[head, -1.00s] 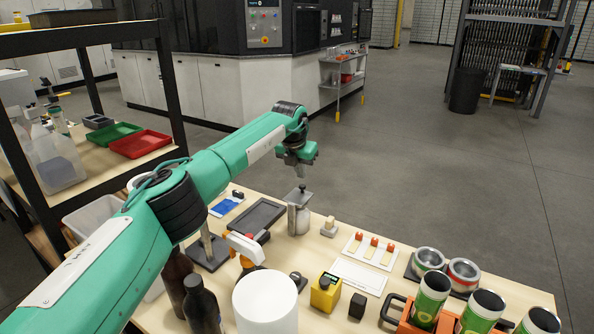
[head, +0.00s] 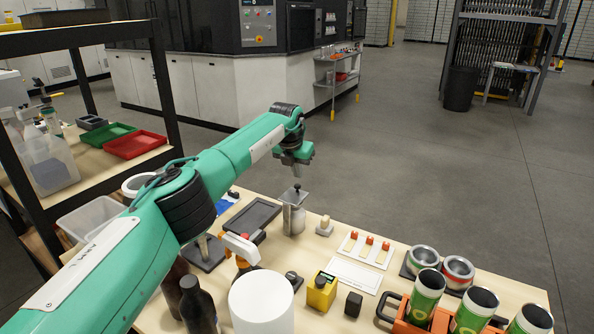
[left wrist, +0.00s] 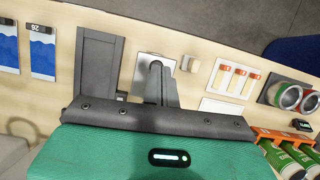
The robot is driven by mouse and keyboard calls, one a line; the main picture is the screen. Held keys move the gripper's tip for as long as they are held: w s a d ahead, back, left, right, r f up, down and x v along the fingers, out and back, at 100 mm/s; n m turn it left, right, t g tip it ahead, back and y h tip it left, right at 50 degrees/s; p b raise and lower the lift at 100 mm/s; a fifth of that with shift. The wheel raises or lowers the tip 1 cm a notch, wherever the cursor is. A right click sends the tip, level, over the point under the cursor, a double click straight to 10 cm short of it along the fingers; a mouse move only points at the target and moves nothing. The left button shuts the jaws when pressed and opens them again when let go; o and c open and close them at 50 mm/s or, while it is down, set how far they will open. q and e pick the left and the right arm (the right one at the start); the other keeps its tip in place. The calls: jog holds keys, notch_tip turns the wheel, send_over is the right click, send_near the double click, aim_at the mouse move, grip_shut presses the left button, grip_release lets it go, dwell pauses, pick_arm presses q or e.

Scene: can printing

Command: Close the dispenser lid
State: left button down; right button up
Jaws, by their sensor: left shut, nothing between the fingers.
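The dispenser (head: 293,218) is a pale container with a grey metal top and a small dark knob, standing upright at the table's far edge. Its lid (head: 292,195) appears as a flat grey plate lying across the top; whether it is fully closed I cannot tell. In the left wrist view the silver square top (left wrist: 144,64) is partly hidden behind my fingers. My left gripper (head: 297,174) is shut and empty, pointing down just above the knob, apparently apart from it. It also shows in the left wrist view (left wrist: 157,68). My right gripper is not in view.
A dark tray (head: 252,217) lies left of the dispenser and a small pale stamp-like block (head: 325,226) right of it. A white rack with red-topped pieces (head: 366,249) is further right. Bottles and a white cylinder (head: 262,305) stand nearer. Open floor lies beyond the table.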

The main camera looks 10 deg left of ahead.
pick_arm(q)
jog(key=shift+r+p, duration=0.45)
jog(key=shift+r, duration=0.4)
